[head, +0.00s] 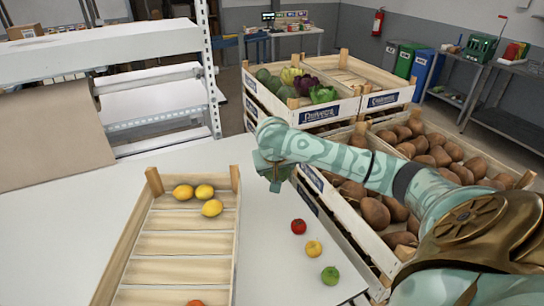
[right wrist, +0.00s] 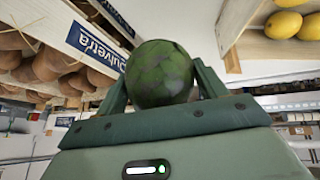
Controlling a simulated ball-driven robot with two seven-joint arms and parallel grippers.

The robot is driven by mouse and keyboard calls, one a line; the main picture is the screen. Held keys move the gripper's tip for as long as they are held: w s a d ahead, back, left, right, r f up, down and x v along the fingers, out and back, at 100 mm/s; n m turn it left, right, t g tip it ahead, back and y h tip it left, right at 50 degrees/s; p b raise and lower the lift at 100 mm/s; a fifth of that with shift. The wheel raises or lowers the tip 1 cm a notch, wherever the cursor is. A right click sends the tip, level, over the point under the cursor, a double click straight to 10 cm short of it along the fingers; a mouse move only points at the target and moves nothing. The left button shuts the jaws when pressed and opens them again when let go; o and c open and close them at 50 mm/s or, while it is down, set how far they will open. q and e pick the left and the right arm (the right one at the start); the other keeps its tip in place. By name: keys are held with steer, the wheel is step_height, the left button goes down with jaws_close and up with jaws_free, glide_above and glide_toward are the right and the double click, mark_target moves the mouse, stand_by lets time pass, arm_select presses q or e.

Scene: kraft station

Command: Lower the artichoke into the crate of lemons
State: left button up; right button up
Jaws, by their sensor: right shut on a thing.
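The crate of lemons (head: 180,243) is a shallow wooden crate on the white table, left of centre in the head view. Three lemons (head: 212,208) lie at its far end, and bare slats show over most of its floor. My right gripper (head: 272,172) is above the table, just right of the crate's far right corner. In the right wrist view it is shut on the artichoke (right wrist: 160,72), a round dark green thing between the two fingers. In the head view I cannot make out the artichoke behind the gripper. My left gripper is not in view.
An orange-red fruit (head: 195,303) lies at the crate's near end. A red tomato (head: 298,226), a yellow fruit (head: 314,248) and a green one (head: 330,274) lie on the table right of the crate. Crates of brown produce (head: 375,212) and vegetables (head: 322,94) stand at the right and back.

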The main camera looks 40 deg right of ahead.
steer(key=a+r+p, duration=0.2)
steer(key=p, duration=0.1)
steer(key=shift+s, duration=0.4)
steer(key=w+a+r+b, duration=0.1)
steer(key=w+a, duration=0.9)
steer(key=a, duration=0.2)
steer(key=w+a+r+b, duration=0.1)
steer(key=w+a, duration=0.8)
steer(key=a, duration=0.3)
steer(key=shift+w+a+r+b, duration=0.25)
steer(key=shift+w+a+b, duration=0.05)
steer(key=shift+w+a, duration=0.1)
